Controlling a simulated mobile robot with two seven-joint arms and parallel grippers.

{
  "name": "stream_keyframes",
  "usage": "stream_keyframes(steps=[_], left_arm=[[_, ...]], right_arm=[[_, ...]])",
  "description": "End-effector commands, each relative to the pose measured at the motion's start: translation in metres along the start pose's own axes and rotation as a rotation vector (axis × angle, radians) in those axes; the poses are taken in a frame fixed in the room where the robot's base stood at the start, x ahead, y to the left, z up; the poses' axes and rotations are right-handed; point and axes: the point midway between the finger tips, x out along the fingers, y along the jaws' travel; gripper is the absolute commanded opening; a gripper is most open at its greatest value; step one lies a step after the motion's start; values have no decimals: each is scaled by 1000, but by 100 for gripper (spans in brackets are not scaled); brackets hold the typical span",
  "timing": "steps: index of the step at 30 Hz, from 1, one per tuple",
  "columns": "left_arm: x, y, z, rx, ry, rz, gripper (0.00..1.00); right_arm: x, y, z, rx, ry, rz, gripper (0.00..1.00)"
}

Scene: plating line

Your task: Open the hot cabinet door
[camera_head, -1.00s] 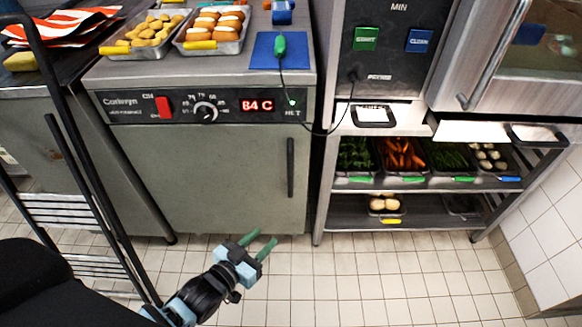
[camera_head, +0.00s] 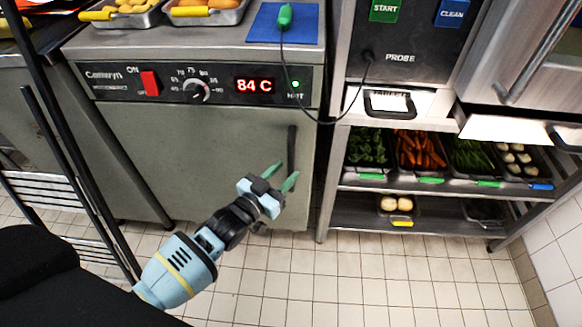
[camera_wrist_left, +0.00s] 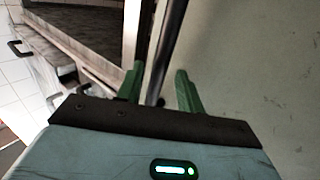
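The hot cabinet (camera_head: 200,150) stands in the middle of the head view with its grey door shut. Its dark upright bar handle (camera_head: 291,150) is near the door's right edge. My left gripper (camera_head: 283,176) is at the handle's lower part, fingers pointing up at the door. In the left wrist view its green fingers (camera_wrist_left: 160,85) are apart with nothing clamped. The handle (camera_wrist_left: 168,45) shows in the gap between them; I cannot tell how deep it sits. My right gripper is not in view.
The control panel (camera_head: 200,87) reads 84 C. A green probe (camera_head: 285,15) lies on the blue mat (camera_head: 262,34); its cable hangs right of the door. An open shelf rack (camera_head: 430,184) with food trays stands to the right. The tiled floor (camera_head: 340,280) in front is clear.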

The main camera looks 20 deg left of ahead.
Motion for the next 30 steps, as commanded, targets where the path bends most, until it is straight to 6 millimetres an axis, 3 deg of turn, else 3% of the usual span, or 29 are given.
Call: stream_keyframes(steps=[6,18,27,30], left_arm=[[25,0,1,0,-1,0,38],[32,0,0,0,-1,0,38],[32,0,0,0,-1,0,0],[32,0,0,0,-1,0,0]], right_arm=[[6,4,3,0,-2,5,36],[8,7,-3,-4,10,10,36],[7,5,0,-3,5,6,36],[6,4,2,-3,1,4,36]])
